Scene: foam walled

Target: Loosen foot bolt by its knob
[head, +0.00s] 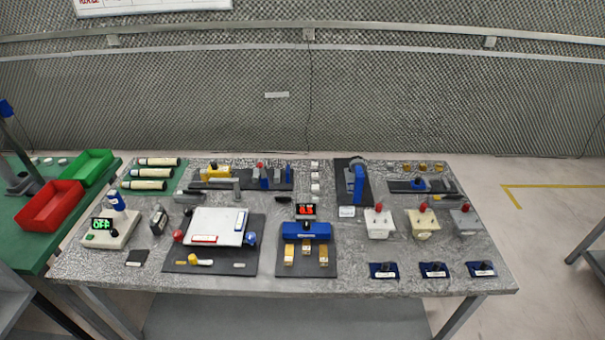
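No part is marked clearly enough for me to tell which one is the foot bolt. Several knobs show on the grey table (283,283). A white plate fixture (217,222) at the centre left has a red knob (178,235) at its left and a blue knob (251,239) at its right. Three small boxes at the right, one white (379,228), one cream (422,229) and one grey (465,226), have red knobs on top. A blue block fixture (305,231) has a dark knob on top. Neither of my grippers is in view.
A green bench (32,247) at the left holds a red bin (50,207) and a green bin (87,168). A box with an "OFF" display (110,230) stands at the table's left. Small blue-black blocks (433,270) line the front right. The front centre edge is clear.

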